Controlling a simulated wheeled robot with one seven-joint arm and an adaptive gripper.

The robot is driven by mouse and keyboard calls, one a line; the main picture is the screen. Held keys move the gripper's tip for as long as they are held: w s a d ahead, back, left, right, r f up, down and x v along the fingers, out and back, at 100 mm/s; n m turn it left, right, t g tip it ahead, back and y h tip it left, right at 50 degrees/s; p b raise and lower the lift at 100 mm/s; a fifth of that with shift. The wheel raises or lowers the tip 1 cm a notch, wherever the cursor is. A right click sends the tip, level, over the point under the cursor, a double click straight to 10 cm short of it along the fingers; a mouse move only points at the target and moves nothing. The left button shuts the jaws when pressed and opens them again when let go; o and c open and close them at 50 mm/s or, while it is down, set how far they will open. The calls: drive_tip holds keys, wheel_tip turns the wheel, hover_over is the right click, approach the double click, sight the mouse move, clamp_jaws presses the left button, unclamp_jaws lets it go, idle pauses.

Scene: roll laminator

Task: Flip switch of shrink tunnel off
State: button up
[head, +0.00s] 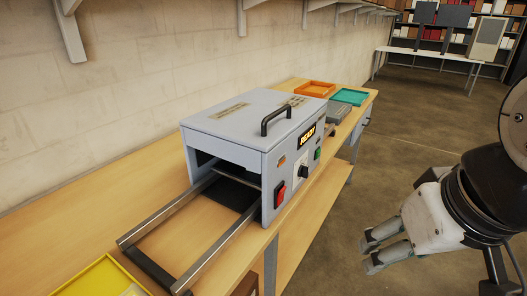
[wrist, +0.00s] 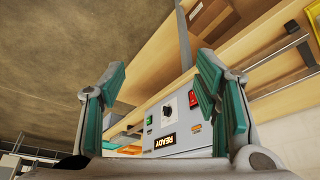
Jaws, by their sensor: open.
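The shrink tunnel (head: 250,135) is a grey box on the wooden bench, with a black handle on top and two metal rails out of its near end. Its front panel carries a lit READY display (head: 307,138), a black knob (head: 303,172) and a red rocker switch (head: 279,193) at the lower near corner. In the wrist view the panel appears upside down, with the red switch (wrist: 195,98) partly beside the right finger. My gripper (head: 370,255) is to the right of the bench, apart from the tunnel. In the wrist view its teal-padded fingers (wrist: 165,95) are spread, with nothing between them.
A yellow tray (head: 95,280) lies at the near end of the bench. Orange (head: 316,88) and teal (head: 350,96) trays lie beyond the tunnel, near a grey device (head: 338,112). A lower shelf (head: 320,205) runs under the bench. The floor between bench and arm is clear.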

drive_tip(key=shift+w+a+f, duration=0.1)
drive_tip(key=c, duration=0.9)
drive_tip(key=shift+w+a+f+m, duration=0.15)
drive_tip(key=shift+a+m, duration=0.05)
drive_tip(key=shift+m, duration=0.3)
clamp_jaws()
drive_tip(key=w+a+f+m+g+y, duration=0.1)
drive_tip(key=w+a+f+m+y, duration=0.15)
drive_tip(key=w+m, duration=0.3)
drive_tip(key=w+a+f+m+g+y, duration=0.1)
drive_tip(key=w+f+m+y, duration=0.1)
drive_tip(key=w+m+y, duration=0.4)
drive_tip(key=w+d+f+m+t, duration=0.4)
drive_tip(key=w+d+f+m, duration=0.2)
drive_tip(key=w+m, duration=0.4)
drive_tip(key=m, duration=0.2)
drive_tip(key=shift+w+d+m, duration=0.2)
drive_tip(key=shift+d+m, duration=0.15)
